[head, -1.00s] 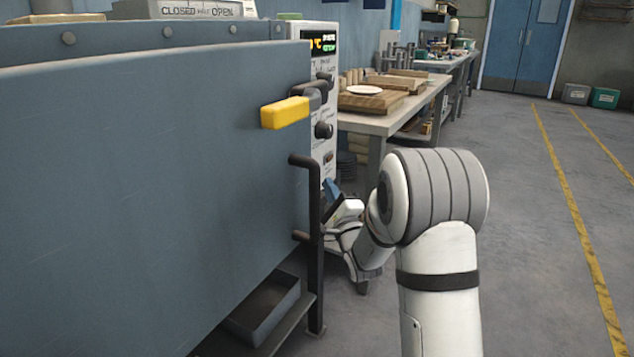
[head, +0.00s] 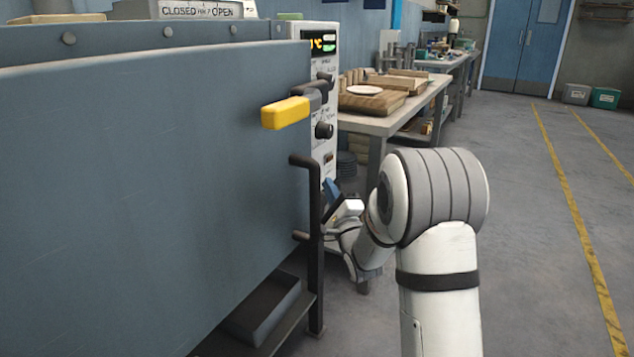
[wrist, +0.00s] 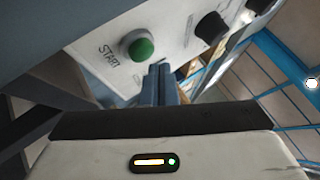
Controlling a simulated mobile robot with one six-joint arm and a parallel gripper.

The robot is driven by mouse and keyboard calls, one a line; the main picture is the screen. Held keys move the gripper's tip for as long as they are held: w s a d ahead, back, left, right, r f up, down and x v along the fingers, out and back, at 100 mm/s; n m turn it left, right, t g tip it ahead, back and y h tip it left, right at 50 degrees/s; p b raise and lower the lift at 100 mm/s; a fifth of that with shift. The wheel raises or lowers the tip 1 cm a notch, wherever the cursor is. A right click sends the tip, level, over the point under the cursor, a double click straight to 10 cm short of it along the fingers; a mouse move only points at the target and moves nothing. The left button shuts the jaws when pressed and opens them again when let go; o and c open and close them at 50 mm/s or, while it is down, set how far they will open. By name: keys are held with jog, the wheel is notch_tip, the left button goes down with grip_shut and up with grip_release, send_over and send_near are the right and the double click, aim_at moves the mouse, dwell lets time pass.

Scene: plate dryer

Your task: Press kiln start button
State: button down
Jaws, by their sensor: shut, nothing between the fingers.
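The kiln start button is a round green button (wrist: 139,46) beside the word START on the white control panel (wrist: 185,30) in the wrist view. In the head view the panel (head: 326,150) is seen edge-on and the button cannot be made out. My gripper (wrist: 160,72) is shut and empty, with its blue fingertips just beside the button's lower right in the wrist view. Whether the tips touch the panel cannot be told. In the head view my gripper (head: 330,190) is partly hidden behind the dark door handle, low at the panel.
The large blue-grey kiln door (head: 150,180) fills the left, with a yellow lever grip (head: 285,113) and a dark vertical handle (head: 315,230). Dark knobs (wrist: 211,28) sit further along the panel. A workbench (head: 385,122) stands behind. Open floor lies to the right.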

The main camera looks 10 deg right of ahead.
dwell(0.4)
jog(key=shift+w+a+b, duration=0.25)
jog(key=shift+a+b, duration=0.05)
jog(key=shift+b, duration=0.05)
jog(key=shift+w+a, duration=0.25)
jog(key=shift+a, duration=0.2)
dwell(0.6)
jog(key=shift+d, duration=0.1)
jog(key=shift+s+d+b, duration=0.5)
jog(key=shift+d+b, duration=0.1)
jog(key=shift+d, duration=0.1)
dwell(0.3)
jog(key=s+d, duration=0.1)
jog(key=d, duration=0.1)
jog(key=s+d+b, duration=0.1)
jog(key=s+d, duration=0.1)
dwell(0.4)
dwell(0.4)
